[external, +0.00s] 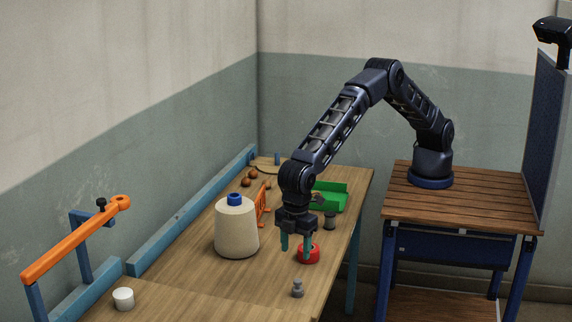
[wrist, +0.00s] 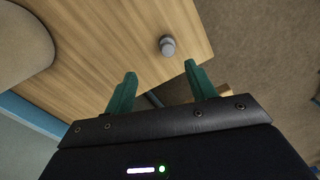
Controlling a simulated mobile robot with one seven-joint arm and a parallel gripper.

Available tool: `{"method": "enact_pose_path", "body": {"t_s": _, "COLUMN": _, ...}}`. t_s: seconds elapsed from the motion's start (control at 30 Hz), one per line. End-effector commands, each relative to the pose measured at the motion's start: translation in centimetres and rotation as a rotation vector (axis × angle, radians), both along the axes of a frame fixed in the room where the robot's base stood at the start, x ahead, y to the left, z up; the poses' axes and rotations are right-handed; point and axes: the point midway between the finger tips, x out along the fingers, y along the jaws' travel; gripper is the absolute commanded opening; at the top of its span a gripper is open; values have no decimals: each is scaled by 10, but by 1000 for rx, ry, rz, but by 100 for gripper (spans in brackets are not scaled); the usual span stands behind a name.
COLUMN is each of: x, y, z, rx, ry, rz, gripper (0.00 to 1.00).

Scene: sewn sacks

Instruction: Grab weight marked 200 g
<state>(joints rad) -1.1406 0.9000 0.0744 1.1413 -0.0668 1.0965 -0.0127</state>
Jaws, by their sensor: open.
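A small grey knobbed weight (external: 297,288) stands upright on the wooden table near its front right edge. A weight also shows in the wrist view (wrist: 167,46), beyond my fingertips and close to the table edge; it looks like the same one. A larger dark grey weight (external: 330,221) stands farther back, near the green tray. No mark can be read on either weight. My gripper (external: 295,248) points down with its green fingers apart and empty, above the table and behind the small weight. In the wrist view my gripper (wrist: 160,70) has a clear gap between its fingertips.
A red round object (external: 309,254) is close beside my gripper. A tall cream cone (external: 236,228) with a blue top stands to the left. A green tray (external: 329,197) and an orange item (external: 262,203) lie behind.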

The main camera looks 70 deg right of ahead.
Motion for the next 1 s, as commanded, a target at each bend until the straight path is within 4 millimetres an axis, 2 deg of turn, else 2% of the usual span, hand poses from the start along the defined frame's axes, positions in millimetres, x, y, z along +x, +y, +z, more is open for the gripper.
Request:
{"method": "enact_pose_path", "body": {"t_s": 0.07, "x": -9, "y": 8, "z": -9, "rx": -3, "ry": 2, "rz": 12, "gripper": 56}}
{"method": "enact_pose_path", "body": {"t_s": 0.2, "x": -13, "y": 12, "z": -17, "rx": -5, "ry": 3, "rz": 18, "gripper": 56}}
{"method": "enact_pose_path", "body": {"t_s": 0.6, "x": -14, "y": 12, "z": -66, "rx": -6, "ry": 4, "rz": 18, "gripper": 56}}
{"method": "enact_pose_path", "body": {"t_s": 0.83, "x": -13, "y": 12, "z": -79, "rx": -6, "ry": 4, "rz": 18, "gripper": 56}}
{"method": "enact_pose_path", "body": {"t_s": 1.0, "x": -11, "y": 11, "z": -102, "rx": -7, "ry": 4, "rz": 18, "gripper": 56}}
